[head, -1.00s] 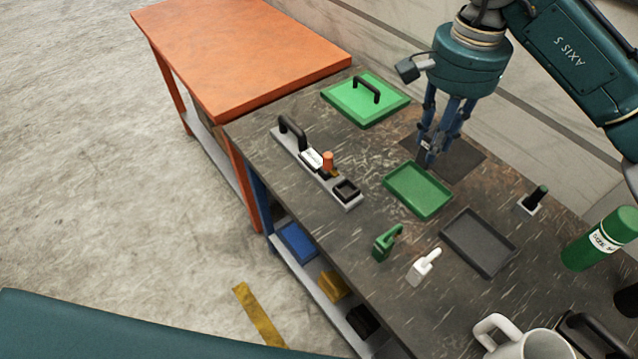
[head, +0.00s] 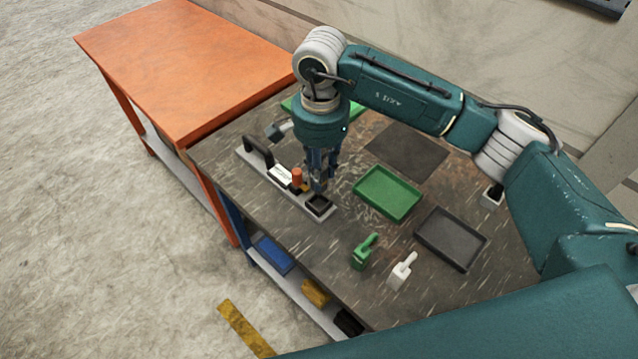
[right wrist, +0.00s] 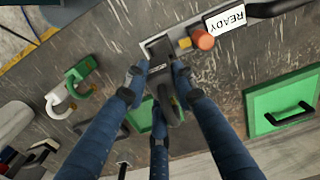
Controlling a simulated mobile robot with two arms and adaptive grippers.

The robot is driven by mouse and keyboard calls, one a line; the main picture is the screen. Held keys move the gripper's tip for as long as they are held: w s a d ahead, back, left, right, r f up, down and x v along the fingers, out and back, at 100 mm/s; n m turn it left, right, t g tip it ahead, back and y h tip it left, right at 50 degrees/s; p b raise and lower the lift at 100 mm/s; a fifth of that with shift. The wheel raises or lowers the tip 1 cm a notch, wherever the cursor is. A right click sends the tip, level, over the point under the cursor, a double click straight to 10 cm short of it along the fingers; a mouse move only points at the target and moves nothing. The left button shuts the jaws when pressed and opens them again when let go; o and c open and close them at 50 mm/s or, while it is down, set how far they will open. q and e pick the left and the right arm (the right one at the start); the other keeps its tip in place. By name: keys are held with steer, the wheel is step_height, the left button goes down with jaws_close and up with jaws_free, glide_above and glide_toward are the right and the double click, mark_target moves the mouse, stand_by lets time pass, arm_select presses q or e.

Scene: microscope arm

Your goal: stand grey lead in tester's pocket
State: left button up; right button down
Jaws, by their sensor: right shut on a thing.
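The tester (head: 246,153) is a long pale grey bar with a black handle, a READY label, an orange knob (head: 297,176) and a square dark pocket (head: 320,205) at its near end. My right gripper (head: 318,186) points down just above the pocket end. In the right wrist view its fingers (right wrist: 158,82) are shut on the grey lead (right wrist: 172,110), a dark grey piece which overlaps the pocket in the picture. Fingers mostly hide the lead in the head view. I cannot tell whether its lower end is inside the pocket. My left gripper is out of view.
A green lead (head: 364,254) and a white lead (head: 401,271) stand near the bench's front edge. A green tray (head: 388,193) and a dark grey tray (head: 450,238) lie right of the tester. A green lid (right wrist: 285,100) is behind my right arm. An orange table (head: 190,65) adjoins the bench.

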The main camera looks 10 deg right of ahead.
step_height(320, 180, down, 3)
steer(key=shift+r, duration=0.1)
step_height(320, 180, down, 4)
steer(key=shift+f+p, duration=0.1)
steer(key=shift+p, duration=0.8)
steer(key=shift+f, duration=0.15)
steer(key=c, duration=1.4)
jaws_free()
